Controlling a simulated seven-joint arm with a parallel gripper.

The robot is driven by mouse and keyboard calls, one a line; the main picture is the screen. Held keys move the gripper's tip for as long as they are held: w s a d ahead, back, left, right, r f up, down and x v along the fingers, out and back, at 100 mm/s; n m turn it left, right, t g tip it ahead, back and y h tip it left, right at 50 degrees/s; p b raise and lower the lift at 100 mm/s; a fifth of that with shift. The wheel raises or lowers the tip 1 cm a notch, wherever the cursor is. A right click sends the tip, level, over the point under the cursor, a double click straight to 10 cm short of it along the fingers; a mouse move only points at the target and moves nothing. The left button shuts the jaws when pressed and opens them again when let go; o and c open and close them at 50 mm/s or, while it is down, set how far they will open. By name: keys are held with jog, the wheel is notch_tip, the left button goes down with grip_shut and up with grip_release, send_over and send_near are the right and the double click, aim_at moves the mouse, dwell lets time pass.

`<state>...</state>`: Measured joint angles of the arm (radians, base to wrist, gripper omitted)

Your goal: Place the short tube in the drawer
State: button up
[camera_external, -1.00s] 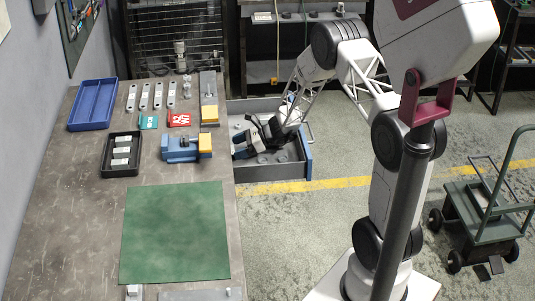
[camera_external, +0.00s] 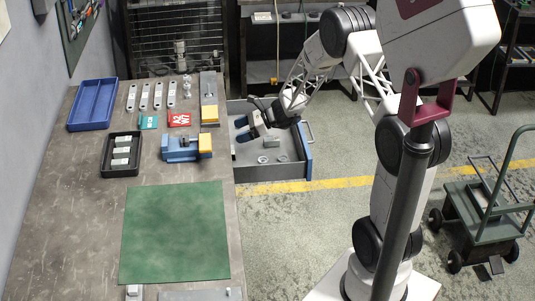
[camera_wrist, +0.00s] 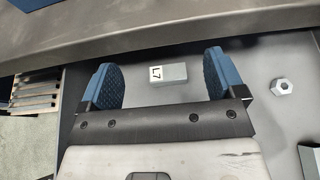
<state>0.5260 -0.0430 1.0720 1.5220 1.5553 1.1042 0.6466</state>
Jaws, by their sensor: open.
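A short grey rectangular piece with a white "L7" label (camera_wrist: 168,74) lies on the drawer floor in the wrist view. It looks like the short tube, but I cannot see an open end. My gripper (camera_wrist: 157,84) is open, with a blue padded finger on either side of this piece and gaps between. In the external view my gripper (camera_external: 240,130) is over the far left part of the drawer, beside the bench edge. The drawer (camera_external: 270,176) is pulled open from the bench's right side. My gripper hides part of its inside.
Nut-like parts lie in the drawer, one (camera_wrist: 282,87) right of my gripper. On the bench are a blue tray (camera_external: 72,124), a black tray (camera_external: 107,170) with grey pieces, a blue vise (camera_external: 180,152) and a green mat (camera_external: 175,235). The mat is bare.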

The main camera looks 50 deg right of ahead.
dwell(0.3)
jog(key=s+a+r+n+g+h, duration=0.1)
jog(key=s+a+r+n+g, duration=0.3)
jog(key=s+a+r+n, duration=0.55)
jog(key=s+a+r+n+g+h, duration=0.1)
jog(key=s+a+r+n+g, duration=0.2)
jog(key=s+a+r+n, duration=0.7)
jog(key=s+a+r+n+h, duration=0.1)
jog(key=s+r+n+h, duration=0.2)
jog(key=s, duration=0.8)
jog(key=s+a+r+n+h, duration=0.2)
jog(key=s+r+n+h, duration=0.2)
jog(key=s+r, duration=0.4)
jog(key=s, duration=0.3)
jog(key=shift+h, duration=0.4)
